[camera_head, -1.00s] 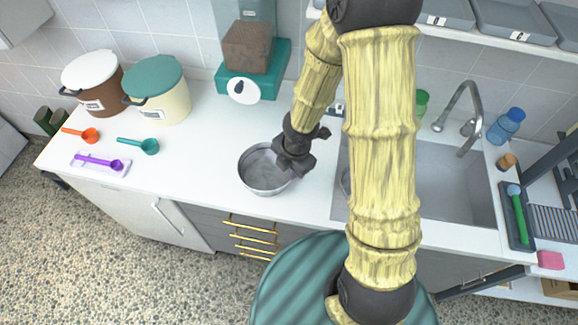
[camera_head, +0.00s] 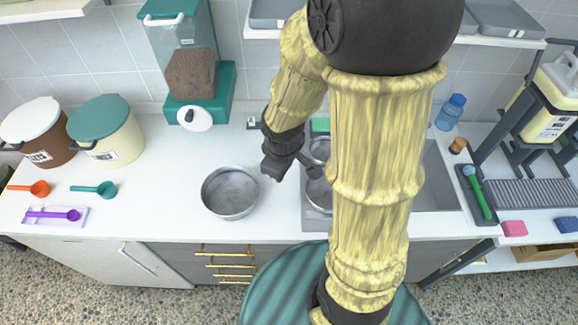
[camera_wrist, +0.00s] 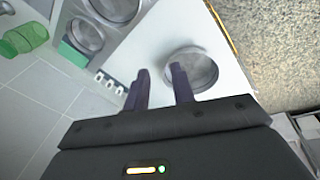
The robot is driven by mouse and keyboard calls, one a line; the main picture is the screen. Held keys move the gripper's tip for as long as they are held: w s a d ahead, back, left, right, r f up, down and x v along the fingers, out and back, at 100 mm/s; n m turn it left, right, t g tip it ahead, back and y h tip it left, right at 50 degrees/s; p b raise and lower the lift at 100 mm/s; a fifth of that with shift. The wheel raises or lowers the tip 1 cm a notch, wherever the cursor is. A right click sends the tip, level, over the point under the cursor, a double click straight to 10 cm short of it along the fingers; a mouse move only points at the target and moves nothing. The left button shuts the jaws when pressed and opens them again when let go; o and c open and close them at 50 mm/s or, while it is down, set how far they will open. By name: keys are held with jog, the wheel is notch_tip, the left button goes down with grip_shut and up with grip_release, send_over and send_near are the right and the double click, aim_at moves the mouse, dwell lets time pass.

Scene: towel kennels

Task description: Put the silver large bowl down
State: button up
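The silver large bowl (camera_head: 230,193) sits upright on the white counter, left of the sink, and looks empty. It also shows in the wrist view (camera_wrist: 204,70), just beyond the fingertips. My gripper (camera_head: 284,168) is to the right of the bowl in the head view, apart from its rim. In the wrist view my gripper (camera_wrist: 160,70) has its two dark fingers spread with nothing between them. The right finger overlaps the bowl's near edge in that picture.
Other silver bowls (camera_wrist: 80,36) stand in the sink, partly hidden behind my arm in the head view. A teal dispenser (camera_head: 190,75), lidded bins (camera_head: 105,135) and scoops (camera_head: 95,189) are to the left. The counter between scoops and bowl is clear.

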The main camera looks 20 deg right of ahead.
jog(key=s+r+m, duration=0.1)
jog(key=m, duration=0.1)
jog(key=s+r+m, duration=0.1)
jog(key=m, duration=0.2)
jog(key=s+r+m, duration=0.1)
jog(key=m, duration=0.2)
jog(key=shift+d+r+y, duration=0.3)
jog(key=shift+r+y, duration=0.05)
jog(key=shift+y, duration=0.05)
